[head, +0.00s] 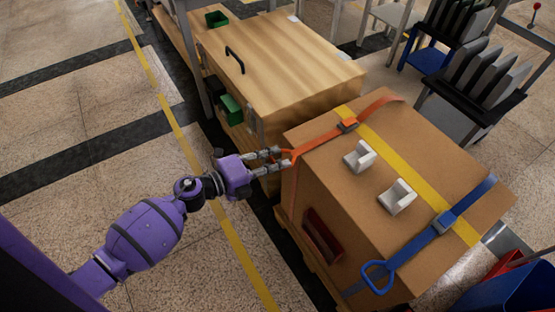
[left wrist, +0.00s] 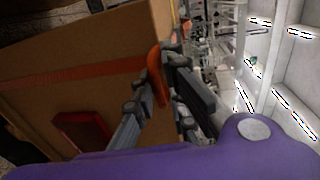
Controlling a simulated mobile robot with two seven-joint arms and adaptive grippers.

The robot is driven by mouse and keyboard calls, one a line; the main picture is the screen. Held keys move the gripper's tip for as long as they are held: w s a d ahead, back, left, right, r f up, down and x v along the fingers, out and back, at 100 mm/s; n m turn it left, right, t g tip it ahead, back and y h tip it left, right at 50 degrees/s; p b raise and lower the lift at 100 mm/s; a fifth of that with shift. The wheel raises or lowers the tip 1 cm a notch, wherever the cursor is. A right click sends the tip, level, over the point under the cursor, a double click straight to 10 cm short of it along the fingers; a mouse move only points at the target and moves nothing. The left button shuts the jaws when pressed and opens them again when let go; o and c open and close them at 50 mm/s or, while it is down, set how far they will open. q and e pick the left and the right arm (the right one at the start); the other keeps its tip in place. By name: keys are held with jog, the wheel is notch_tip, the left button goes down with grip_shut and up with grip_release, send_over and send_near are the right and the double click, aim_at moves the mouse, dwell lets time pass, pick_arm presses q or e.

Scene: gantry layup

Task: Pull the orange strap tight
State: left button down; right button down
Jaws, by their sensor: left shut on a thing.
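The orange strap (head: 325,138) runs over the top of a large cardboard box (head: 325,186) near its far left edge, through a buckle (head: 347,125), and down the box's left side. My left gripper (head: 284,156) is at the box's upper left edge, shut on the strap's orange end loop. In the left wrist view the orange loop (left wrist: 157,76) sits between the fingers of the gripper (left wrist: 165,90), and the strap (left wrist: 70,76) crosses the box side. I cannot tell how taut the strap is. My right gripper is in neither view.
A blue strap (head: 459,206) with a blue handle loop (head: 377,277) crosses the box's near side. A yellow band (head: 410,176) and two white brackets (head: 360,156) are on top. A wooden crate (head: 285,55) stands behind. The floor at left is clear.

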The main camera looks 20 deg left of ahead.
pick_arm(q)
jog(key=f+v, duration=0.1)
jog(key=v, duration=0.6)
jog(key=shift+s+a+f, duration=0.15)
jog(key=shift+s+f, duration=0.15)
jog(key=shift+f, duration=0.3)
jog(key=c, duration=1.9)
grip_release()
jog(key=shift+o, duration=0.2)
jog(key=shift+r, duration=0.15)
jog(key=v, duration=1.2)
